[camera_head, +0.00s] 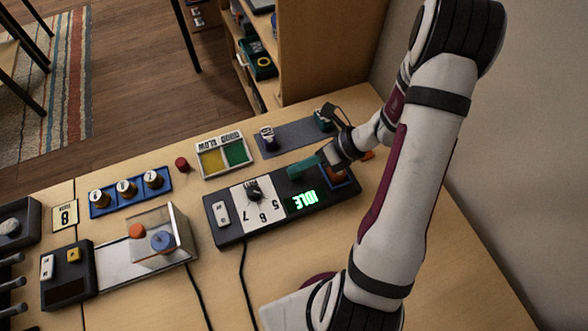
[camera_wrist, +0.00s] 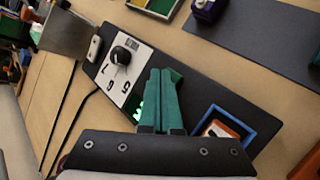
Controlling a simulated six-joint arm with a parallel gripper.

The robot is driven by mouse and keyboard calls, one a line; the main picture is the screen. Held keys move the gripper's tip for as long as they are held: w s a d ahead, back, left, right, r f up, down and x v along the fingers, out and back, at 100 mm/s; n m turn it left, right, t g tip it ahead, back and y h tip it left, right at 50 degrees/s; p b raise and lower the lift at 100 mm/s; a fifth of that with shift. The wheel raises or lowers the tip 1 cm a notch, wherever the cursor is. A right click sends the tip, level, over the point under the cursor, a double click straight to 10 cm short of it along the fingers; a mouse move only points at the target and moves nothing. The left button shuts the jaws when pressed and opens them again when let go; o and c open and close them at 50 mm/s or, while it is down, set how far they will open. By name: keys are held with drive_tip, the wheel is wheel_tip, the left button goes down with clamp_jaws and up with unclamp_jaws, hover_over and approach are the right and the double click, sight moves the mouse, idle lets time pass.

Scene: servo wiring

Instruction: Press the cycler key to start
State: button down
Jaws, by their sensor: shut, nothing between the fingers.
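The cycler is a long dark box (camera_head: 230,237) with a black dial (camera_head: 254,191) on a white numbered plate and a green display (camera_head: 302,201) reading IDLE. A small white key (camera_head: 222,213) sits at its left end; it also shows in the wrist view (camera_wrist: 95,47). My gripper (camera_head: 294,172) has teal fingers, shut together and empty, over the box between the dial and its right end. In the wrist view, the fingertips (camera_wrist: 161,72) lie right of the dial and partly hide the display. I cannot tell whether they touch the box.
An orange servo (camera_wrist: 222,130) sits in a blue-framed bay (camera_wrist: 248,125) at the cycler's right end. A yellow-green tray (camera_head: 223,155) and a dark mat (camera_head: 286,136) lie behind. A clear-walled fixture (camera_head: 187,235) and another keyed box (camera_head: 68,288) stand left. Black cables run forward.

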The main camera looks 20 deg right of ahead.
sight(299, 173)
drive_tip(key=shift+f, duration=0.45)
idle(0.3)
drive_tip(key=shift+r, duration=0.95)
drive_tip(key=shift+r, duration=2.5)
